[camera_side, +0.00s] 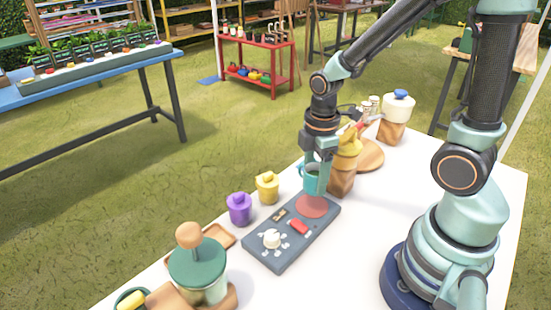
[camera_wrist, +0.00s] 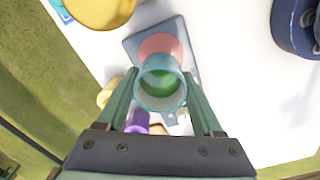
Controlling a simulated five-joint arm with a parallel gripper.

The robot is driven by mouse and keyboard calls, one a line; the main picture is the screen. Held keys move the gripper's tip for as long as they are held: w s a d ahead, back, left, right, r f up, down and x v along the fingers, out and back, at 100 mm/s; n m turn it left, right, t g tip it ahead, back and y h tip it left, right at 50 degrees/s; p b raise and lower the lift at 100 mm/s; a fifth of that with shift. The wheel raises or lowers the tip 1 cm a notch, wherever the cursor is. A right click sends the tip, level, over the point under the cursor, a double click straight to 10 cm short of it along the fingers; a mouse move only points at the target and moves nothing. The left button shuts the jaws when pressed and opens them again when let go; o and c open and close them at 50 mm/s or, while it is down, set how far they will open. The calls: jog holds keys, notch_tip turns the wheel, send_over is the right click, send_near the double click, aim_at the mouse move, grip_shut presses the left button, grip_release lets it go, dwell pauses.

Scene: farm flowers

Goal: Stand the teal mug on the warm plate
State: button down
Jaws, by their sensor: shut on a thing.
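The teal mug (camera_side: 309,181) is upright between the fingers of my gripper (camera_side: 318,178), which is shut on it. In the wrist view the mug (camera_wrist: 160,76) shows from above with green inside, between both fingers of the gripper (camera_wrist: 160,82). The warm plate is a reddish disc (camera_side: 312,208) at the far right end of a dark grey panel (camera_side: 262,254). The mug is over or just behind the disc in the side view; I cannot tell whether it touches. In the wrist view the disc (camera_wrist: 160,44) shows beyond the mug's rim, partly hidden by it.
The panel also carries a white knob (camera_side: 271,239) and a red switch (camera_side: 298,227). A purple jar (camera_side: 238,209) and a yellow jar (camera_side: 267,188) stand left of it. A yellow-topped wooden object (camera_side: 343,175) stands close behind my gripper. White table is clear right of the panel.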

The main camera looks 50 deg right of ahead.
jog(key=shift+f, duration=2.4)
jog(key=shift+f, duration=0.1)
jog(key=shift+c, duration=0.2)
grip_release()
notch_tip(320, 180, up, 12)
notch_tip(320, 180, up, 9)
jog(key=m+t, duration=0.5)
jog(key=m, duration=0.8)
send_over(313, 191)
jog(key=shift+w+d+f, duration=0.1)
jog(key=shift+w+d, duration=0.3)
